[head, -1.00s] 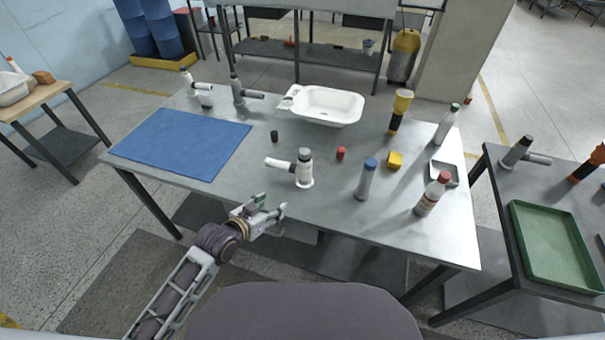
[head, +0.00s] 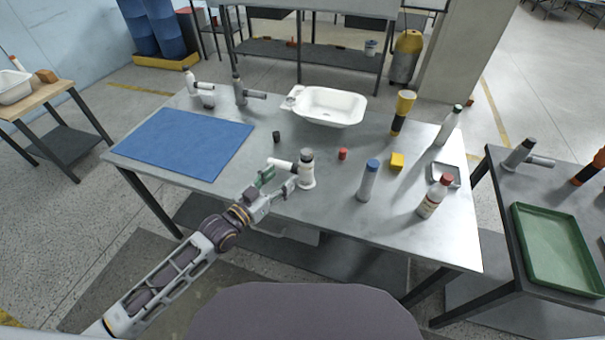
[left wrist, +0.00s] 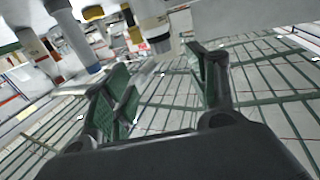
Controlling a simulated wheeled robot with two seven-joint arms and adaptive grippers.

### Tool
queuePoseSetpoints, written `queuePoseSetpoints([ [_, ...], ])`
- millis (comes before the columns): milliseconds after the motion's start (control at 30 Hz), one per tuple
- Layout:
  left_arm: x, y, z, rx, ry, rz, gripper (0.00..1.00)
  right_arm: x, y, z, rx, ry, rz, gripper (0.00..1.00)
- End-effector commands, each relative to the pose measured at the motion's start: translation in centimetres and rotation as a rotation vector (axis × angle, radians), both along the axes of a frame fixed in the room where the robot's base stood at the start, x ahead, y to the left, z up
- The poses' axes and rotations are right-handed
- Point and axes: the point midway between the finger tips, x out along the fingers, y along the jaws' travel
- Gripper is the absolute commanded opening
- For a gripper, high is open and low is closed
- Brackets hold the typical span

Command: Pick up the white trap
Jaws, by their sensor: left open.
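A white trap (head: 307,172) with a dark grey top and a side pipe pointing left stands upright near the front middle of the steel table. My left gripper (head: 280,180) is open and empty, just left of the trap and close to its side pipe; contact cannot be told. In the left wrist view the trap (left wrist: 151,18) appears upside down beyond the open green-padded fingers (left wrist: 165,62). A second white trap (head: 203,92) stands at the table's back left, beside a grey one (head: 240,90). My right gripper is not in view.
On the table are a blue mat (head: 182,143), white basin (head: 328,106), small black cap (head: 276,137), red cap (head: 343,154), blue-capped bottle (head: 369,181), yellow block (head: 397,161), and red-capped bottle (head: 434,196). The table's front edge lies below my gripper.

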Motion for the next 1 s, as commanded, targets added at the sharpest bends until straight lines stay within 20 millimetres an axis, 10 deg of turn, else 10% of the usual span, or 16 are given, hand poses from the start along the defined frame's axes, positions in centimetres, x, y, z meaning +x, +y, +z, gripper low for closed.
queuePoseSetpoints([
  [1000, 3.0, -2.0, 0.5, -0.014, -0.020, -0.004, 0.58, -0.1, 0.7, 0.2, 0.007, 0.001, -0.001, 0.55],
])
